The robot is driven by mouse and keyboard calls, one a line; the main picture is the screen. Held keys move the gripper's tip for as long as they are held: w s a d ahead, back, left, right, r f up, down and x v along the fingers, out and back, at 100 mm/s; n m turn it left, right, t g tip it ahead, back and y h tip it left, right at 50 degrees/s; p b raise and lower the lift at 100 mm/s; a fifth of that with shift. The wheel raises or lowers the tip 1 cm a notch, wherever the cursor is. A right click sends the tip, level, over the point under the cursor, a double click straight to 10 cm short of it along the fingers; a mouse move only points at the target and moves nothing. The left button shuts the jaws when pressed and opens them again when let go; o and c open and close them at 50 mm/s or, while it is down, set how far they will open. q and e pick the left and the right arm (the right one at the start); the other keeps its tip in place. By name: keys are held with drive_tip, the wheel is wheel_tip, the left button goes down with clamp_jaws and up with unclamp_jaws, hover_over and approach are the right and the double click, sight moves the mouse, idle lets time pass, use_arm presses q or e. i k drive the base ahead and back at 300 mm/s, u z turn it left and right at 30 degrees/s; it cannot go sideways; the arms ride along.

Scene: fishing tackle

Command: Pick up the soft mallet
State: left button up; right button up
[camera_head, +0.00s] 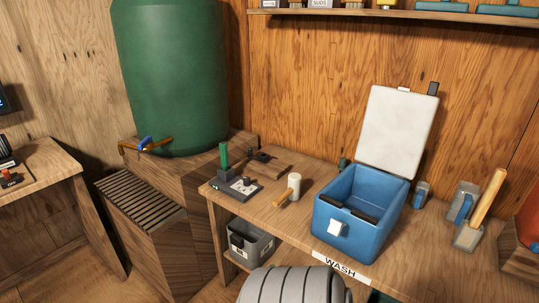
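A small mallet (294,186) with a pale cylindrical head and a short wooden handle is on the wooden bench (310,228). The head stands upright and the handle points toward the front left. It is between a dark plate with a green-handled tool (224,158) and an open blue cooler box (339,232). Nothing covers the mallet. Neither of my grippers shows in the head view.
The cooler's white lid (398,130) is raised at the back. A grey bin (251,243) sits under the bench. A grey block with a wooden handle (489,200) stands on the right. A green tank (172,80) stands behind left. Bare bench surrounds the mallet.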

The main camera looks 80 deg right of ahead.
sight(293, 191)
drive_tip(key=z, duration=0.35)
drive_tip(key=i, duration=1)
drive_tip(key=z, duration=1.55)
drive_tip(key=i, duration=0.8)
drive_tip(key=z, duration=0.7)
